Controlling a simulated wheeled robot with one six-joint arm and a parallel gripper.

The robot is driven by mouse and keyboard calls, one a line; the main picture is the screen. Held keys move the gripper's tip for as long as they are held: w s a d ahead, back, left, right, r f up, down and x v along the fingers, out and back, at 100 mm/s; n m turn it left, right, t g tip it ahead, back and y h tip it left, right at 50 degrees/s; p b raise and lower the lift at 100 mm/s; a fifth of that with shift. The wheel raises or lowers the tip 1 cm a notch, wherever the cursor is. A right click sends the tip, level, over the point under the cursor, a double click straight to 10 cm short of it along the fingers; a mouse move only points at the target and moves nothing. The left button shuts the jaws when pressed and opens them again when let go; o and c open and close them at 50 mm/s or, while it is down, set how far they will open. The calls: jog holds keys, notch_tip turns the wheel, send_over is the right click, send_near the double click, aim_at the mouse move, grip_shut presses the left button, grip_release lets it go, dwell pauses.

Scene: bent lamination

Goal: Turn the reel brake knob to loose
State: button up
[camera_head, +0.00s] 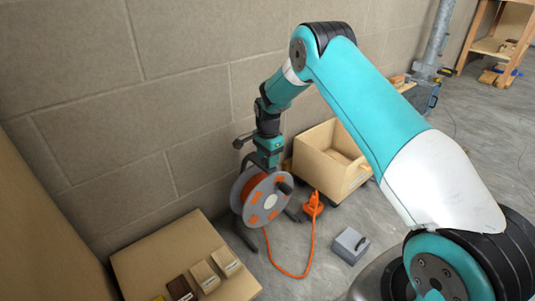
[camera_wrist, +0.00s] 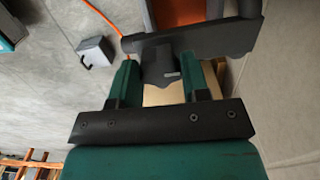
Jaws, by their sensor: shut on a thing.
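The cable reel (camera_head: 263,201) stands on the floor by the wall, with a grey disc face, orange parts and a dark frame. My gripper (camera_head: 267,163) points down at the top of the reel's frame. The knob sits against the reel's black frame (camera_wrist: 225,38). In the head view the knob is hidden by my gripper. No marks for loose or tight can be read.
An orange cable (camera_head: 285,270) runs from the reel over the floor to an orange plug or connector (camera_head: 313,206). An open wooden crate (camera_head: 318,165) stands close right of the reel. A grey box (camera_head: 350,244) and a cardboard-coloured surface with small blocks (camera_head: 165,260) are in front.

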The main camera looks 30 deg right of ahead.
jog(key=n+p, duration=0.2)
jog(key=shift+r+n+p, duration=0.15)
jog(key=shift+n+p, duration=0.15)
jog(key=shift+p, duration=0.05)
jog(key=shift+n+p, duration=0.55)
jog(key=shift+n, duration=0.35)
jog(key=o, duration=0.9)
notch_tip(320, 180, up, 17)
jog(key=p, duration=0.6)
